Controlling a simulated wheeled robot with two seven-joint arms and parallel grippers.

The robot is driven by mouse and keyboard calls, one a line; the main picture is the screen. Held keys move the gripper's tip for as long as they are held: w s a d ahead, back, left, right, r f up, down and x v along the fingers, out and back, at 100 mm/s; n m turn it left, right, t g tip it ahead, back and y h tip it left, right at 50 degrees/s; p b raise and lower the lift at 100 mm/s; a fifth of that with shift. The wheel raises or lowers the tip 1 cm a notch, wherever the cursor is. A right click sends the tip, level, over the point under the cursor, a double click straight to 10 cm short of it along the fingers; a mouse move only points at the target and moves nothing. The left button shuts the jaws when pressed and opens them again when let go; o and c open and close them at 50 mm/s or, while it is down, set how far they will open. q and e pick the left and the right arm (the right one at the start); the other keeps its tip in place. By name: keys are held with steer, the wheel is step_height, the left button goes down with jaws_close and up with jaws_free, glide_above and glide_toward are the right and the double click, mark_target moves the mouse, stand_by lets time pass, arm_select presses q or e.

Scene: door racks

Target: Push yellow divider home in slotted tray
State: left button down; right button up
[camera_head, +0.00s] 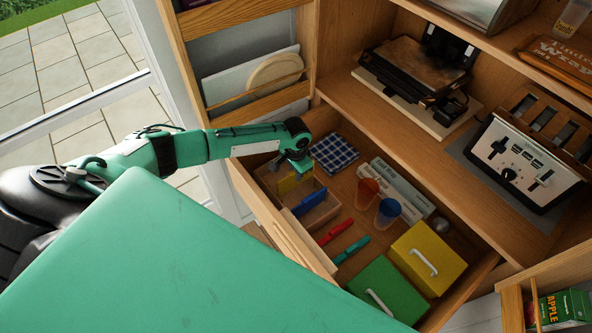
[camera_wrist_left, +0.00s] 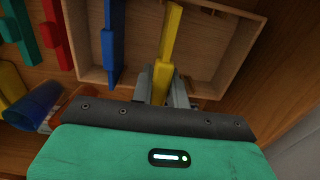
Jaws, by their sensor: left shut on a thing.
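The yellow divider (camera_head: 286,184) is at the left part of the wooden slotted tray (camera_head: 322,215), in the open drawer. My left gripper (camera_head: 299,166) reaches down over the tray's far left end. In the left wrist view its fingers (camera_wrist_left: 161,82) are shut on the near end of the yellow divider (camera_wrist_left: 171,35), which stretches across the tray (camera_wrist_left: 243,45). I cannot tell how deep the divider sits in its slots. A blue divider (camera_wrist_left: 111,45) stands across the tray to its left; it also shows in the head view (camera_head: 308,203). My right gripper is not in view.
Red (camera_head: 335,231) and teal (camera_head: 352,249) pieces lie beside the tray. A checked cloth (camera_head: 334,153), orange (camera_head: 367,192) and blue (camera_head: 387,212) cups, and yellow (camera_head: 428,257) and green (camera_head: 380,293) boxes fill the drawer. A shelf edge (camera_head: 400,155) stands behind.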

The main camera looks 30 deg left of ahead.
mark_target(296, 184)
arm_select(q)
steer(key=shift+f+b, duration=1.8)
steer(key=shift+f, duration=1.65)
steer(key=c, duration=1.3)
jaws_free()
step_height(296, 184, up, 13)
steer(key=shift+f+b, duration=0.2)
steer(key=shift+b, duration=0.95)
steer(key=shift+r, duration=0.6)
steer(key=shift+r, duration=0.1)
